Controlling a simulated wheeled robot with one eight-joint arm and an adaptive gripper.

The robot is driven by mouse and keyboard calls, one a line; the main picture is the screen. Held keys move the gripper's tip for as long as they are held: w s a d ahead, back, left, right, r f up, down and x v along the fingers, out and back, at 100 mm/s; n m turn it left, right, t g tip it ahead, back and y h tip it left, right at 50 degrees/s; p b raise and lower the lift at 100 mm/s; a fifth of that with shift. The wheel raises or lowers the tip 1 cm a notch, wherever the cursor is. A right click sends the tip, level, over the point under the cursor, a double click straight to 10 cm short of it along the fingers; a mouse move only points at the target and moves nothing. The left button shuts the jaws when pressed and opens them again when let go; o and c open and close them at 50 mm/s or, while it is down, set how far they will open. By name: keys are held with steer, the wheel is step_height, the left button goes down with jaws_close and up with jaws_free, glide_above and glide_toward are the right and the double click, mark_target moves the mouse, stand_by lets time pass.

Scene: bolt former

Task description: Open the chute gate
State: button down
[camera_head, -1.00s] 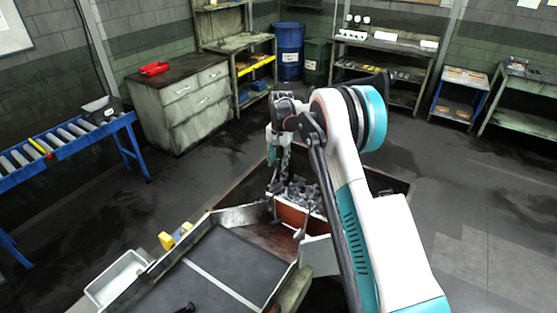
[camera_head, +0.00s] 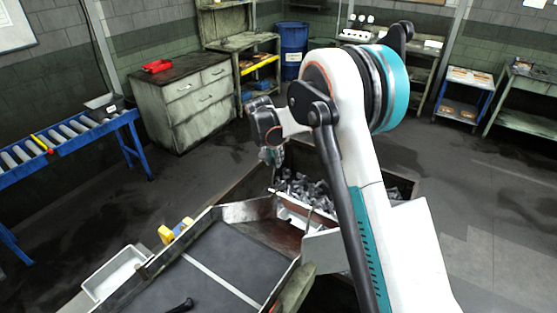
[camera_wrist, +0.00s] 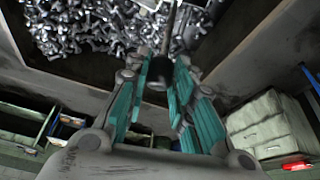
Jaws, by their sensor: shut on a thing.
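The chute (camera_head: 225,260) is a dark sloping tray with a pale stripe. At its far end stands the gate, a reddish-brown plate (camera_head: 303,219) with a pale upper edge, beside the bolt bin. My gripper (camera_wrist: 160,72) is shut on a thin dark upright rod (camera_wrist: 170,30) in the wrist view, seemingly the gate's handle. In the head view my gripper (camera_head: 272,157) is above the chute end, its fingers small and partly hidden. Where the rod joins the gate is not clear.
A large bin (camera_head: 405,185) of grey bolts (camera_head: 310,188) lies beyond the chute; the bolts also fill the top of the wrist view (camera_wrist: 90,28). A grey tray (camera_head: 118,270) and yellow part (camera_head: 175,231) sit left of the chute. A blue roller conveyor (camera_head: 70,140) stands left.

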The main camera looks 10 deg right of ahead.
steer(key=shift+s+a+f+t+h+b, duration=0.6)
steer(key=shift+s+a+t+h+b, duration=0.75)
steer(key=shift+b, duration=0.9)
steer(key=shift+s+a+f+t+h+b, duration=0.65)
steer(key=shift+s+a+t+h+b, duration=0.4)
steer(key=shift+s+a+b, duration=0.85)
steer(key=shift+s+a+f+t+h+b, duration=0.6)
steer(key=shift+s+a+t+h+b, duration=0.55)
steer(key=shift+b, duration=1.4)
steer(key=shift+d, duration=0.1)
steer(key=c, duration=1.4)
jaws_free()
steer(key=v, duration=1.2)
